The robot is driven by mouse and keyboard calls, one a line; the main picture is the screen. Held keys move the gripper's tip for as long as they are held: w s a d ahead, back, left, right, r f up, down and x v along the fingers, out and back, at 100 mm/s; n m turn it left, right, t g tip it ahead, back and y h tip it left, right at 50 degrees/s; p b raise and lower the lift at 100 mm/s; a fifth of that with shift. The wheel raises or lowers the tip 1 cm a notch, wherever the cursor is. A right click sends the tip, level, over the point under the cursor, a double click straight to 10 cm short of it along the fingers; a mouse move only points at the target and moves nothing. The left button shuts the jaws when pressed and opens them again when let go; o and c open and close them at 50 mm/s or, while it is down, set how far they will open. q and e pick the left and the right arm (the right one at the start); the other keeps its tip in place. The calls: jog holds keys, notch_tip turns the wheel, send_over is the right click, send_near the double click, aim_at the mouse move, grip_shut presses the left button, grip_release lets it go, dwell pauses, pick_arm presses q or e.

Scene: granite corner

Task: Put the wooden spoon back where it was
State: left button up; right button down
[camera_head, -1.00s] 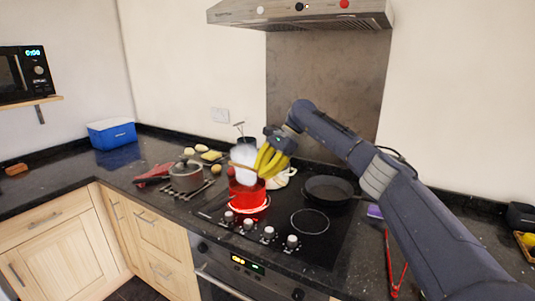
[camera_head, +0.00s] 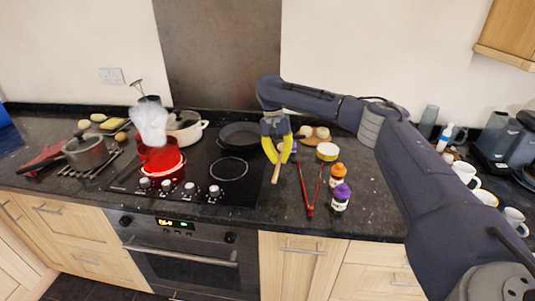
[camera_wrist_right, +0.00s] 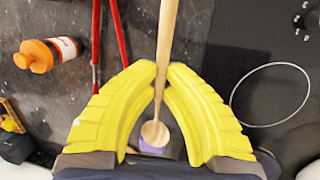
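The wooden spoon (camera_head: 276,174) is in my right gripper (camera_head: 277,158), over the counter strip just right of the cooktop. In the right wrist view its pale handle (camera_wrist_right: 167,35) runs between the yellow fingertips (camera_wrist_right: 160,72), which close on it from both sides. The rounded end (camera_wrist_right: 154,133) shows between the fingers. A small purple item (camera_wrist_right: 152,148) lies beneath that end, partly hidden; I cannot tell whether they touch. A red pot (camera_head: 160,158) steams on a glowing burner at the left. My left gripper is not in view.
Red tongs (camera_head: 309,190) lie right of the gripper, beside orange-capped (camera_head: 337,174) and purple-capped (camera_head: 341,196) bottles. A black pan (camera_head: 240,134) sits on the back of the cooktop. Mugs (camera_head: 485,197) crowd the far right.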

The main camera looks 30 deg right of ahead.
aim_at(281, 183)
jog(key=shift+s+d+r+h, duration=0.1)
jog(key=shift+d+h, duration=0.1)
jog(key=shift+h, duration=0.2)
jog(key=shift+t+h, duration=0.3)
jog(key=shift+h, duration=0.1)
jog(key=shift+f, duration=4.7)
jog(key=c, duration=0.7)
grip_release()
jog(key=shift+o, duration=0.4)
jog(key=shift+a+f, duration=0.1)
jog(key=shift+a, duration=0.1)
